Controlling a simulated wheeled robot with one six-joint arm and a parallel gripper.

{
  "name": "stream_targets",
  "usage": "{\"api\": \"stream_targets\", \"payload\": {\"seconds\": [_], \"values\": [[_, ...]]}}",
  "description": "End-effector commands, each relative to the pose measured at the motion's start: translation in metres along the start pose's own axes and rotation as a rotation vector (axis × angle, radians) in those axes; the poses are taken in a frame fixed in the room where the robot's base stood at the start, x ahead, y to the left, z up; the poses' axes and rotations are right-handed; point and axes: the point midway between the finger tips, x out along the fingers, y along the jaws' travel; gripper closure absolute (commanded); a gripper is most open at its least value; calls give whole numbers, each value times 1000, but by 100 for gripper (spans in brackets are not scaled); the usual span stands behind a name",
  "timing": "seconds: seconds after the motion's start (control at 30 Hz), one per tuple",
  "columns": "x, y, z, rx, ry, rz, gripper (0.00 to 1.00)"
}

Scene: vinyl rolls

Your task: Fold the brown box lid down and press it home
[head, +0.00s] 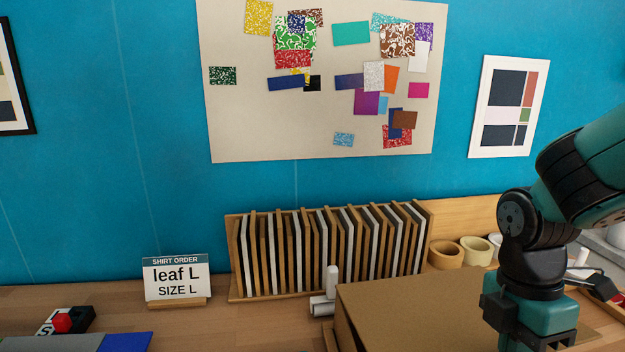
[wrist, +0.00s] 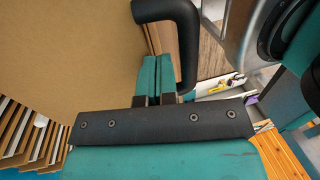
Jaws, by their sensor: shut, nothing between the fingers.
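The brown box (head: 425,310) stands at the bottom of the head view, cut off by the lower edge. Its broad brown top panel lies about flat, with a darker side below its left edge; I cannot tell whether the lid is fully seated. In the wrist view a plain brown panel of the box (wrist: 75,50) fills the upper left. My gripper (wrist: 156,65) is shut and empty, its teal fingers together near the right edge of that panel; I cannot tell whether they touch it. In the head view my gripper's body is over the right part of the box and hides some of it.
A wooden rack of upright boards (head: 330,250) stands behind the box, with white rolls (head: 325,295) before it. Tape rolls (head: 447,254) stand at the back right. The table is clear between the sign and box.

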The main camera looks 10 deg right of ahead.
Motion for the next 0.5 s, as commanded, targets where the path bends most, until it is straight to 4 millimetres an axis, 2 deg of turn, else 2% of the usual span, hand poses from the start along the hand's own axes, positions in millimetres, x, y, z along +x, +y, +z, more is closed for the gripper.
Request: {"api": "stream_targets", "payload": {"seconds": [0.5], "values": [[25, -4, 0, 0, 0, -1, 100]]}}
